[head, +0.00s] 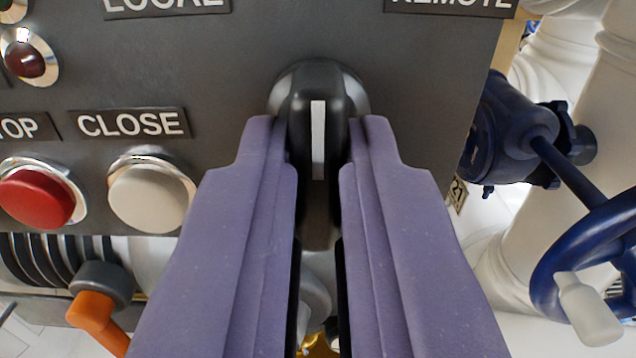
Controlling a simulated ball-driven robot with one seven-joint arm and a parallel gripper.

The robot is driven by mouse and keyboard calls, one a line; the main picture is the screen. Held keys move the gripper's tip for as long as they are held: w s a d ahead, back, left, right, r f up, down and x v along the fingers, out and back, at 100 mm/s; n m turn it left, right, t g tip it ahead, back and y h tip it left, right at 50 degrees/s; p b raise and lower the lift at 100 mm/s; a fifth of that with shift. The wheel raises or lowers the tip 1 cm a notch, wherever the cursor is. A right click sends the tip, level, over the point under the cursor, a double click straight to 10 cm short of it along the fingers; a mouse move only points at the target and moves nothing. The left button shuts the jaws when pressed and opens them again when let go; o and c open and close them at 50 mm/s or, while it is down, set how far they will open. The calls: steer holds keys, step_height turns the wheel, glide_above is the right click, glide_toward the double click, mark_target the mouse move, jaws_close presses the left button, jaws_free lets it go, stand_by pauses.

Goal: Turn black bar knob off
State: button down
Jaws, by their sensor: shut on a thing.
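The black bar knob (318,105) is on the dark grey panel, upper middle of the head view. Its bar stands upright and carries a white vertical line. My gripper (318,145) has purple fingers, one on each side of the bar, and is shut on it. The fingers cover parts of the knob's lower sides. Above the knob are cut-off labels, LOCAL at upper left and REMOTE at upper right; the white line points between them.
Left of my gripper are a white button (151,195) under a CLOSE label (133,123), a red button (38,196), a dark red lamp (27,58) and an orange-ended handle (97,312). At right are a blue valve (510,128), a blue handwheel (560,262) and white pipes.

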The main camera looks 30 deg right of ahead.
stand_by(0.3)
steer(key=c, duration=1.1)
jaws_free()
steer(key=shift+c, duration=0.2)
steer(key=v, duration=0.7)
steer(key=shift+s+a+b, duration=0.25)
steer(key=shift+s+b, duration=0.05)
steer(key=shift+s, duration=0.05)
steer(key=shift+w, duration=0.1)
